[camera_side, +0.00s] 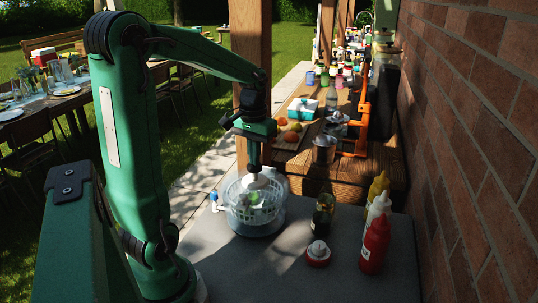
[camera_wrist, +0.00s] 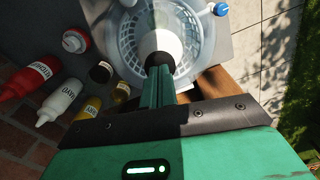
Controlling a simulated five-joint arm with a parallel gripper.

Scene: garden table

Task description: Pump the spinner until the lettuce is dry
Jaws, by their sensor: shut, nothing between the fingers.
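The salad spinner (camera_side: 255,222) is a clear bowl with a white basket inside, standing on the grey counter. Green pieces that look like lettuce (camera_side: 256,198) show in the basket. My gripper (camera_side: 256,172) is shut and points down over the middle of the spinner, at a pale cone-shaped top. In the wrist view the spinner (camera_wrist: 128,40) lies beyond my gripper (camera_wrist: 160,62), whose shut fingertips are at the dark tip of the white cone. The fingertips hide that contact, so I cannot tell whether they touch or press it.
A brick wall (camera_side: 480,130) bounds the right.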

